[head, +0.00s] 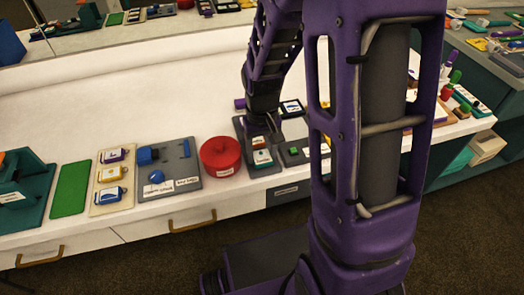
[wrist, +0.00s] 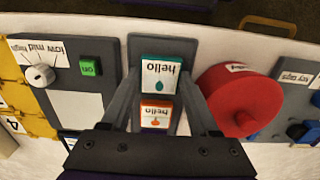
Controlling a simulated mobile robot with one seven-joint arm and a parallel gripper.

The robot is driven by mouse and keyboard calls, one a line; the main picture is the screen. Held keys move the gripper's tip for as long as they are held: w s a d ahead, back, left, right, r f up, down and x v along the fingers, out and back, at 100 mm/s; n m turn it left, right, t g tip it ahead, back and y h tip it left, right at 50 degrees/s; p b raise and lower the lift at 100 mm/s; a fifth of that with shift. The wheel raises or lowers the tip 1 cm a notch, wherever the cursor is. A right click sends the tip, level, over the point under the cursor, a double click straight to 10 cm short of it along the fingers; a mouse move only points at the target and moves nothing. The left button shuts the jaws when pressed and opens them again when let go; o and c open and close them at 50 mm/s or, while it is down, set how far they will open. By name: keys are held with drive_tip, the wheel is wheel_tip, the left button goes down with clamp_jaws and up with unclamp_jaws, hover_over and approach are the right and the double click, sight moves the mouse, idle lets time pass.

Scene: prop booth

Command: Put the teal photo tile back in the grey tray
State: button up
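The teal photo tile (wrist: 162,74) has a white face with "hello" and a teal drop. It appears to lie in the front part of the grey tray (wrist: 167,45); it also shows in the head view (head: 262,157). An orange tile (wrist: 157,113) lies behind it in the same tray (head: 267,171). My gripper (wrist: 163,80) is over the tray with its fingers spread, one on each side of the tiles. It looks open, with no clear contact with the teal tile. In the head view my gripper (head: 262,135) is low over the tray, partly hiding the orange tile.
A red round pot (head: 220,157) stands close left of the tray. A grey panel with a green button (head: 294,150) is close on the right. Other boards and a green mat (head: 71,188) line the counter's front. The white counter behind (head: 120,90) is clear.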

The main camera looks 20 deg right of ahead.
drive_tip(key=o, duration=0.5)
drive_tip(key=shift+o, duration=0.2)
wheel_tip(320, 180, up, 17)
drive_tip(key=p, duration=0.4)
drive_tip(key=shift+r, duration=0.2)
